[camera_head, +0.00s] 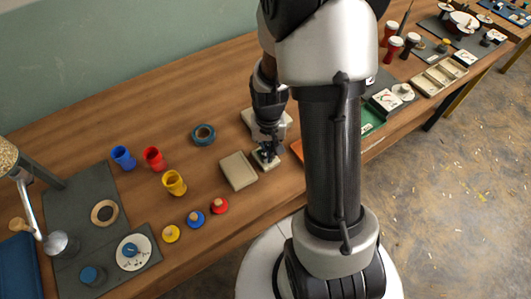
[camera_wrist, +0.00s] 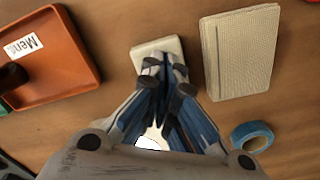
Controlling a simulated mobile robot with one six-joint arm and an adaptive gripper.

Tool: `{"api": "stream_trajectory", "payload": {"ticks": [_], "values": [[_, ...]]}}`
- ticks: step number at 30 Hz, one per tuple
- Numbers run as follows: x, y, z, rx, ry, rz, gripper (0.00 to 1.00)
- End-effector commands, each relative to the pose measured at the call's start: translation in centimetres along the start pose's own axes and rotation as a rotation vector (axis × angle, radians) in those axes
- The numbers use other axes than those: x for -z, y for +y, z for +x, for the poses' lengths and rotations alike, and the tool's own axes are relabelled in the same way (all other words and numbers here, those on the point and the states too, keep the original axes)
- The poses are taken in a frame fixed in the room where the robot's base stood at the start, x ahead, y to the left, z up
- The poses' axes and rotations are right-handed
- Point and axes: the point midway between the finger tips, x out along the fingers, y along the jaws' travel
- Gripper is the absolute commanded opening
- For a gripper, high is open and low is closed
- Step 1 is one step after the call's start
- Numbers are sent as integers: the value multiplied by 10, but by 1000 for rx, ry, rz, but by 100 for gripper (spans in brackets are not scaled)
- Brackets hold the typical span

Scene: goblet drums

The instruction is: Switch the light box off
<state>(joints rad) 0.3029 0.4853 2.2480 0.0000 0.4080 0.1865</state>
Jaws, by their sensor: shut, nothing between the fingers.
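A small pale square plate or box (camera_wrist: 158,48), probably the switch, lies on the table directly under my gripper (camera_wrist: 166,72). In the head view the small box (camera_head: 265,160) is partly covered by my gripper (camera_head: 268,152). My fingers are shut and empty, pointing down at its top; I cannot tell whether they touch it. A larger pale box (camera_head: 250,117), probably the light box, stands behind my gripper, mostly hidden by my arm. In the wrist view a bright white patch (camera_wrist: 152,143) shows between my fingers, perhaps its lit face.
A beige ridged block (camera_head: 239,171) lies just left of the small box. A blue tape roll (camera_head: 203,134) is further left. An orange tray (camera_wrist: 45,60) with a label lies on the other side. Cups, coloured knobbed pieces and a dark mat (camera_head: 85,215) fill the left.

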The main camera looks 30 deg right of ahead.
Motion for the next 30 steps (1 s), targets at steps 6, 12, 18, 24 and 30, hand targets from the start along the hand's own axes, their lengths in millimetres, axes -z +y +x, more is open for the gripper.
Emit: {"api": "stream_trajectory", "payload": {"ticks": [6,12,18,24,30], "values": [[0,0,4,0,0,0,0],[0,0,6,0,0,0,0],[0,0,-2,0,-1,0,0],[0,0,-19,0,0,0,0],[0,0,-35,0,-1,0,0]]}}
